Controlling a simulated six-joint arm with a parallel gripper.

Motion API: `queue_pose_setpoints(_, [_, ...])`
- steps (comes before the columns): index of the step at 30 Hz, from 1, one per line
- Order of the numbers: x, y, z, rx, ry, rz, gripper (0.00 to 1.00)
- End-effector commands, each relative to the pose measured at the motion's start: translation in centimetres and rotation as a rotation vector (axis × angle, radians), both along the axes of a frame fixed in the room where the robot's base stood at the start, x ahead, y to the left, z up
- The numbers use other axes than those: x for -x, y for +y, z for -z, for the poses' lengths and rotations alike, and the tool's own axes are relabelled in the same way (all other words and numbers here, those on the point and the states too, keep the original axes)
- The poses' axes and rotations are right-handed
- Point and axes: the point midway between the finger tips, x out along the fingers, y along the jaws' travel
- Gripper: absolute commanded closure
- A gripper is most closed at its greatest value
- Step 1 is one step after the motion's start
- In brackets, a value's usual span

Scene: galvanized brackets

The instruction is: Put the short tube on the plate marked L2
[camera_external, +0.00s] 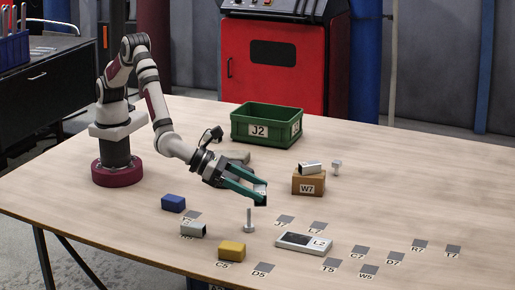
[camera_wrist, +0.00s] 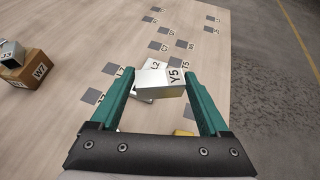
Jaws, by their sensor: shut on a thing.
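My gripper (camera_external: 258,196) is shut on a silver, square-sided piece (camera_wrist: 160,83) marked Y5, which looks like the short tube. The wrist view shows it between the two green fingers, label facing the camera. In the external view the fingers partly hide it, and it is held above the table. The plate marked L2 (camera_external: 296,240) lies flat on the table, forward and right of my gripper, with a dark patch beside its label. In the wrist view the held piece hides most of the plate, and its label (camera_wrist: 154,64) shows just beyond.
An upright bolt (camera_external: 249,222) stands below my gripper. Blue (camera_external: 173,203), grey (camera_external: 192,230) and yellow (camera_external: 231,250) blocks lie nearby. A brown W7 box (camera_external: 309,184) carries another silver tube (camera_external: 311,167). A green J2 bin (camera_external: 266,125) stands behind. Dark labelled squares mark the table's front right.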

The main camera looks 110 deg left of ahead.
Motion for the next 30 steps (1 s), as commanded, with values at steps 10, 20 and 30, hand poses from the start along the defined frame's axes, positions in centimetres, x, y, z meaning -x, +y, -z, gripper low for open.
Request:
queue_pose_setpoints(10, [-2.1,0.2,3.0,-0.005,0.005,0.073,0.78])
queue_pose_setpoints(20, [-6.9,4.9,7.3,-0.003,0.004,0.076,0.78])
queue_pose_setpoints(30, [-7.0,5.0,10.9,-0.003,0.002,0.077,0.78])
